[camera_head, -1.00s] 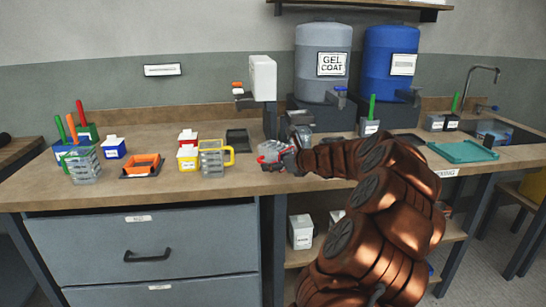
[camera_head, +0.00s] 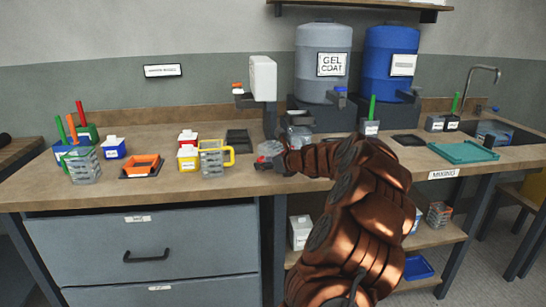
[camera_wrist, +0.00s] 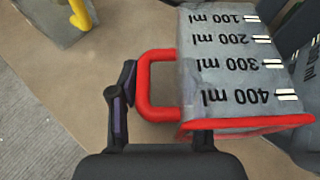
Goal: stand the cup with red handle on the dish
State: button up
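The cup with red handle (camera_wrist: 235,70) is grey, with millilitre marks and a red rim, and fills the right of the wrist view. Its red handle (camera_wrist: 146,88) points left there, towards my gripper (camera_wrist: 165,108). My gripper is open, with one finger left of the handle and the other by the rim, partly hidden. In the head view the cup (camera_head: 270,147) is small and partly covered by my gripper (camera_head: 262,161) near the bench front. A flat dark square (camera_head: 409,140) lies further right; I cannot tell whether it is the dish.
The yellow-handled cup (camera_head: 212,158) stands left of my gripper. Another grey cup (camera_head: 298,133) stands just behind my arm. A teal tray (camera_head: 463,152) lies at the right.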

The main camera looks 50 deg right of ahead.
aim_at(265, 155)
grip_shut()
jog(key=shift+d+r+p, duration=0.1)
jog(key=shift+r+p, duration=0.35)
jog(key=shift+r, duration=1.4)
jog(key=shift+s+a+f, duration=0.1)
jog(key=shift+s+a, duration=0.3)
jog(key=shift+a, duration=0.2)
jog(key=s+a+r, duration=0.1)
jog(key=s+a, duration=0.7)
jog(key=a, duration=0.4)
jog(key=shift+s+r, duration=0.25)
jog(key=shift+s, duration=0.05)
